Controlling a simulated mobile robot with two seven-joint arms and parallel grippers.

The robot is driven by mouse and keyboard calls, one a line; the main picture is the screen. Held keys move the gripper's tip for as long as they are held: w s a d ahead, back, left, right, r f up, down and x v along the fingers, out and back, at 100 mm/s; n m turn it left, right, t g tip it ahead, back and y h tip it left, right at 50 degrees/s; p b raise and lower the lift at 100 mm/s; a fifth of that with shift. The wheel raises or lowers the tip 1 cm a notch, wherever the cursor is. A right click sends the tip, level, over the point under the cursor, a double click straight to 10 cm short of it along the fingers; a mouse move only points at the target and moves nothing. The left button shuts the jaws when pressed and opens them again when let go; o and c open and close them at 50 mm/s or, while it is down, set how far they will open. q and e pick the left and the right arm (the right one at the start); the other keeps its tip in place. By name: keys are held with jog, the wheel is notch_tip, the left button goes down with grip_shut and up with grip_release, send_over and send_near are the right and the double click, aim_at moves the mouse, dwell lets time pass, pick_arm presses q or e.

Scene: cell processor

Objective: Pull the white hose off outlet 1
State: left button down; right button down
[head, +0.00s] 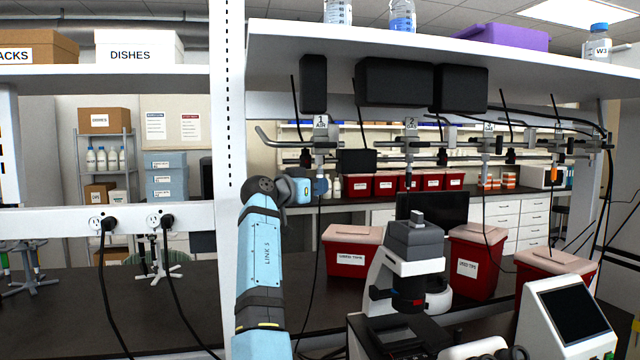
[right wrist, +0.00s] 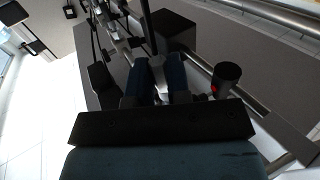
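Outlet 1 (head: 320,128), a grey fitting labelled "1 AIR", hangs on the rail under the shelf. A thin dark line hangs below it; I cannot make out a clearly white hose. My right gripper (head: 318,187) is raised just under outlet 1 at the end of my blue arm. In the right wrist view its two dark blue fingers (right wrist: 159,75) stand a little apart, with a grey stem (right wrist: 157,45) between them. I cannot tell whether they grip it, and its lower end is hidden by the gripper body. My left gripper is out of view.
Outlet 2 (head: 411,130) and other outlets line the rail to the right. Black boxes (head: 395,84) hang under the shelf (head: 400,52). A microscope (head: 408,260) and red bins (head: 350,252) stand on the dark bench below.

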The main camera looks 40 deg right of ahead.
jog(key=shift+f, duration=0.15)
dwell(0.4)
jog(key=shift+f+b, duration=0.45)
jog(key=shift+f, duration=0.05)
jog(key=shift+f, duration=0.15)
jog(key=shift+f+b, duration=0.65)
jog(key=shift+f, duration=0.1)
